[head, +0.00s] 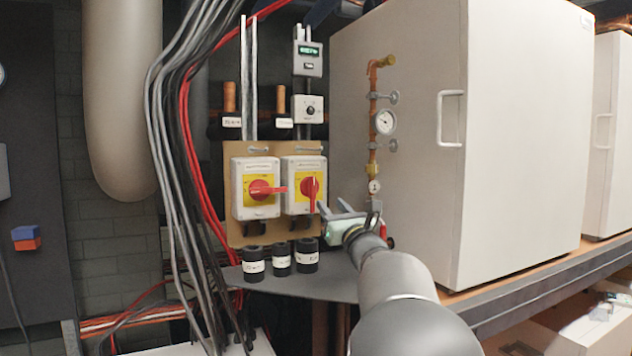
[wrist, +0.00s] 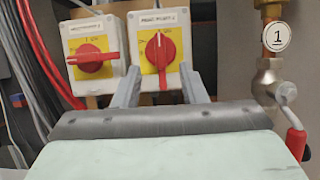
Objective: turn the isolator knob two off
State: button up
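Two grey isolator boxes with yellow plates and red knobs are side by side on a brown board. The left isolator knob (head: 262,190) has its handle horizontal, pointing right; it also shows in the wrist view (wrist: 90,58). The right isolator knob (head: 310,188) has its handle vertical, pointing down; it also shows in the wrist view (wrist: 158,49). The small labels above are too blurred to read surely. My gripper (head: 332,205) is open and empty, below and right of the right isolator. In the wrist view its fingers (wrist: 159,72) appear on either side of the right knob, apart from it.
A copper pipe with a gauge (head: 384,122) and valves is right of the isolators, beside a large white cabinet (head: 400,60). Black and red cables (head: 185,130) hang at the left. Black capped pipes (head: 281,258) stand below the board. A red-handled valve (wrist: 296,142) is close at right.

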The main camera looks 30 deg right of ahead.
aim_at(314, 183)
jog(key=p+x, duration=0.4)
jog(key=x, duration=0.6)
jog(key=shift+w, duration=0.2)
grip_shut()
